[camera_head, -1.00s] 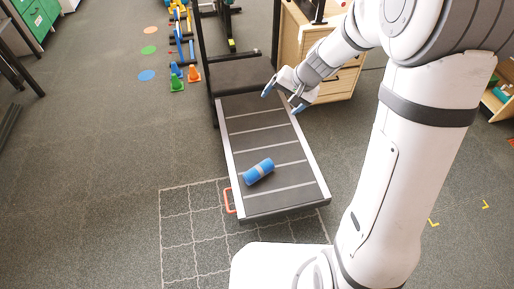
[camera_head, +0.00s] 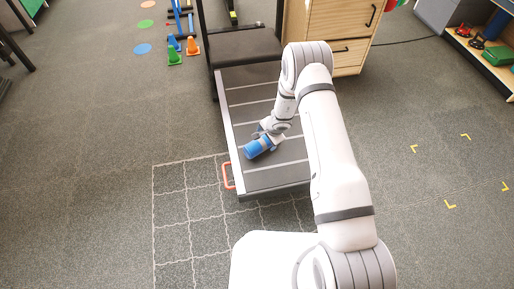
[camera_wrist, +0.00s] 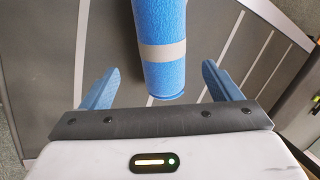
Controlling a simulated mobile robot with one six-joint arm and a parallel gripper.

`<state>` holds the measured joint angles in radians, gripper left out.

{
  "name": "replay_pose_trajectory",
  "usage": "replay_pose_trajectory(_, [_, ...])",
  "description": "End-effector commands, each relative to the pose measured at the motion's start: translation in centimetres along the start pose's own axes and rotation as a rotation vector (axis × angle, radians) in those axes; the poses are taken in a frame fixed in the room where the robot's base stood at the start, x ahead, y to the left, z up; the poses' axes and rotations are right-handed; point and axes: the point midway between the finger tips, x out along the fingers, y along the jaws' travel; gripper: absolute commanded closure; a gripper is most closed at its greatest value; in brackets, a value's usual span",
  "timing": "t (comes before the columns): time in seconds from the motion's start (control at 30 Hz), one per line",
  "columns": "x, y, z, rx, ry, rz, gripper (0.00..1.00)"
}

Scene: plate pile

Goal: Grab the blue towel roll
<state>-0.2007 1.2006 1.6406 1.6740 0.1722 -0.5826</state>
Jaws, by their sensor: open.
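The blue towel roll (camera_head: 254,151), with a pale band around it, lies on the grey slatted surface (camera_head: 262,180) of a treadmill-like platform. In the wrist view the roll (camera_wrist: 157,70) points away from me, with its near end between and slightly ahead of the blue fingertips. My gripper (camera_head: 266,142) is at the roll in the head view and hides part of it. In the wrist view my gripper (camera_wrist: 160,85) is open, with a gap on each side of the roll. Neither finger visibly touches it.
An orange-red handle (camera_head: 228,176) sticks out from the platform's left side. A wooden drawer cabinet (camera_head: 335,38) stands behind it. Small cones (camera_head: 192,46) stand at the back left. The floor to the left (camera_head: 100,110) is clear.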

Motion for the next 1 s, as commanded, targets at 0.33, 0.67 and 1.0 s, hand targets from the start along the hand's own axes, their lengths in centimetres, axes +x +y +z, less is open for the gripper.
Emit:
replay_pose_trajectory(0.33, [3.7, 0.1, -0.1, 0.000, -0.001, 0.001, 0.16])
replay_pose_trajectory(0.67, [7.1, 0.0, -0.3, 0.001, 0.000, -0.001, 0.16])
replay_pose_trajectory(1.0, [7.1, 0.0, -0.3, 0.002, 0.001, -0.001, 0.27])
